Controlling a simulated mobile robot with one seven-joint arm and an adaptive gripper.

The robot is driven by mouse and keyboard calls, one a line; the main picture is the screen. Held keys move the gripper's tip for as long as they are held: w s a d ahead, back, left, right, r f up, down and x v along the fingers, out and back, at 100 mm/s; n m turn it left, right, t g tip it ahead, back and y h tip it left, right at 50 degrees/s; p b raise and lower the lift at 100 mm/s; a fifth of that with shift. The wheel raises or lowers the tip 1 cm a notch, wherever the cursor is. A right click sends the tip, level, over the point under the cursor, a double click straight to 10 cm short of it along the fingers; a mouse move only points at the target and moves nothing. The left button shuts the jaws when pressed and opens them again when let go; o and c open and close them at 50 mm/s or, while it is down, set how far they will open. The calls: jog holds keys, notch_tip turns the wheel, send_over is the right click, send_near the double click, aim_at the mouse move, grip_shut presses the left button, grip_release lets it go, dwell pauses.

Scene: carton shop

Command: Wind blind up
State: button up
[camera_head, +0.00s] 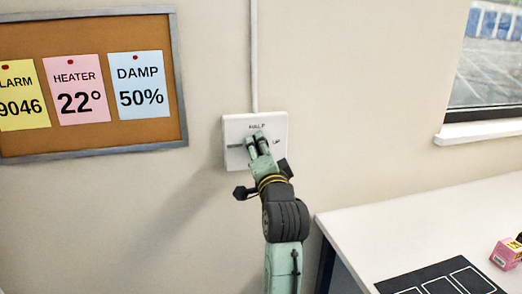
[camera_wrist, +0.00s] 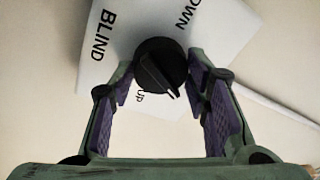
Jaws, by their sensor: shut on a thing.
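The blind switch (camera_head: 231,125) is a white square plate on the wall with a dark round knob at its middle. In the wrist view the plate (camera_wrist: 225,40) shows the words BLIND, DOWN and UP. The black knob (camera_wrist: 152,58) sits between my finger pads, and its pale pointer mark faces the lower right of that view. My gripper (camera_head: 257,142) is at the plate in the head view and is shut on the knob. Its fingers cover the knob and part of the lettering there. The blind itself is not seen.
A white conduit (camera_head: 254,55) runs up the wall from the plate. A cork board (camera_head: 150,110) with note cards hangs at left. A window (camera_head: 490,60) with a white sill is at upper right. A white table (camera_head: 350,235) with a dark mat and pink box (camera_head: 507,253) stands at lower right.

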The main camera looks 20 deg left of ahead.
jog(key=m+h, duration=0.1)
jog(key=m, duration=1.1)
jog(key=shift+a+m+g+h, duration=0.1)
jog(key=shift+m+g+h, duration=0.2)
jog(key=shift+m+h, duration=0.1)
dwell(0.3)
jog(key=o, duration=1.2)
jog(key=shift+c, duration=0.2)
jog(key=v, duration=0.7)
jog(key=shift+s, duration=0.3)
